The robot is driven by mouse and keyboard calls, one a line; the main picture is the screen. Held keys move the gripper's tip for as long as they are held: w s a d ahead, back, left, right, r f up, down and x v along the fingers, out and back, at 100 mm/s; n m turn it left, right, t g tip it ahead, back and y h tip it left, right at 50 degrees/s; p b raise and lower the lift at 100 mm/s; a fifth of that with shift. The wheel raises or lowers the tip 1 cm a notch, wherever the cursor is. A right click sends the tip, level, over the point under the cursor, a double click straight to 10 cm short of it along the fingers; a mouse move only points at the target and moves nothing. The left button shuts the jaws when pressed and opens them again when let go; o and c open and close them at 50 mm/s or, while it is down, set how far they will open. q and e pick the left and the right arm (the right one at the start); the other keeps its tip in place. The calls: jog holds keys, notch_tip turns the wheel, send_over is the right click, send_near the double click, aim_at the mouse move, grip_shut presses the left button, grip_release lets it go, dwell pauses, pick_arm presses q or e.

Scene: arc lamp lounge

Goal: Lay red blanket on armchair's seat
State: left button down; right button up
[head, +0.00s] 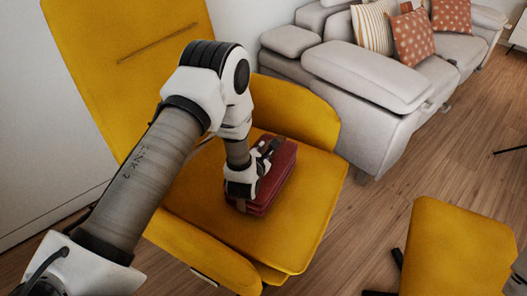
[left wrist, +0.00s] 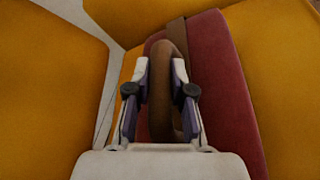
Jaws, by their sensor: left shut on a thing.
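The red blanket (head: 284,180) is a folded, thick bundle with a brown strap and a brown loop handle (left wrist: 164,95). In the head view it appears to rest on the seat of the yellow armchair (head: 310,195), near the middle; whether its whole underside touches is hidden. My left gripper (head: 264,156) is at the bundle's upper left side. In the left wrist view, my left gripper (left wrist: 160,72) is shut with the brown handle between its fingers, and the red cloth (left wrist: 225,90) lies just beyond. My right gripper is not in view.
The armchair's tall backrest (head: 100,50) and its armrests (head: 295,105) flank the seat. A grey sofa (head: 375,85) with patterned cushions (head: 413,38) stands behind right. A yellow footstool (head: 455,255) is at the lower right. Wooden floor (head: 370,215) is clear between.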

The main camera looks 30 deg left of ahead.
pick_arm(q)
jog(key=c, duration=1)
grip_release()
jog(key=shift+f, duration=0.1)
jog(key=shift+s+d+r, duration=0.1)
jog(key=shift+s+r, duration=0.15)
jog(key=p+v, duration=0.2)
jog(key=v, duration=0.9)
jog(key=shift+s, duration=0.25)
